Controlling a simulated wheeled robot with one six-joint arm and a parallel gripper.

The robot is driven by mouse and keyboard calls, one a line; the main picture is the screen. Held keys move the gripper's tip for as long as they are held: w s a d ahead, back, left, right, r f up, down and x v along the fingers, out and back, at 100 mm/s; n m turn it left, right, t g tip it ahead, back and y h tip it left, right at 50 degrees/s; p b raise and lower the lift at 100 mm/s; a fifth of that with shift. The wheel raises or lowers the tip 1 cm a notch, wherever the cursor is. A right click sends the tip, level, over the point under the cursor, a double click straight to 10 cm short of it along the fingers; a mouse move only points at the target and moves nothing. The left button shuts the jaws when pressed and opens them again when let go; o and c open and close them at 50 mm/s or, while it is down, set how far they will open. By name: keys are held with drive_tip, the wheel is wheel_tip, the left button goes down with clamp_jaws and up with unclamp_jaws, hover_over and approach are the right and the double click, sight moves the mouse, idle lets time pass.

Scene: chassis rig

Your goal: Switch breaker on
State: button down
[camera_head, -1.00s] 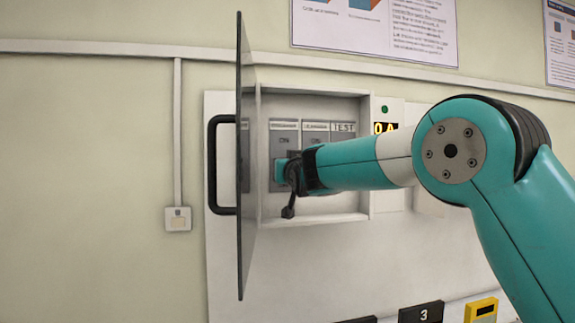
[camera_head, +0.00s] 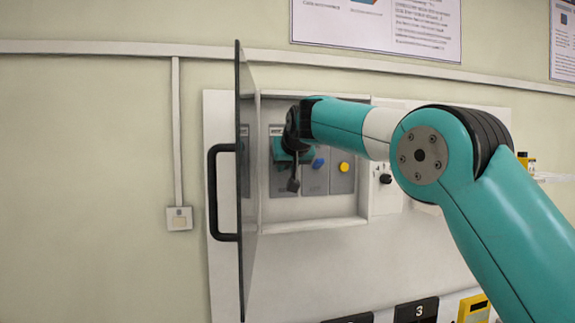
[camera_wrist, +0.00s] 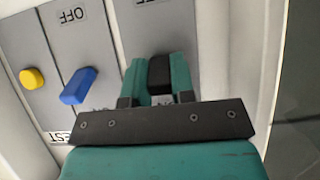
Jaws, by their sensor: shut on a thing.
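The breaker box (camera_head: 312,227) is open on the wall, with grey switch panels inside. My gripper (camera_head: 284,150) is at the upper part of the leftmost panel. In the wrist view, my gripper's teal fingers (camera_wrist: 160,72) are closed around a black breaker lever (camera_wrist: 160,76), which stands out from its grey panel. The head view hides that lever behind my gripper. A blue lever (camera_head: 318,164) is on the middle panel, and a yellow button (camera_head: 344,167) is on the right one. In the wrist view, an OFF label (camera_wrist: 72,15) is beside the blue lever.
The dark box door (camera_head: 240,270) stands open left of my gripper, with a black handle (camera_head: 213,190). A black knob (camera_head: 385,179) is right of the box. Numbered black plates (camera_head: 417,311) and a yellow device (camera_head: 475,309) are below.

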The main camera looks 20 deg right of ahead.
idle(0.4)
drive_tip(key=c, duration=1)
unclamp_jaws()
drive_tip(key=shift+o, duration=0.2)
drive_tip(key=b+v, duration=0.5)
drive_tip(key=v, duration=1.2)
drive_tip(key=shift+r+b, duration=0.3)
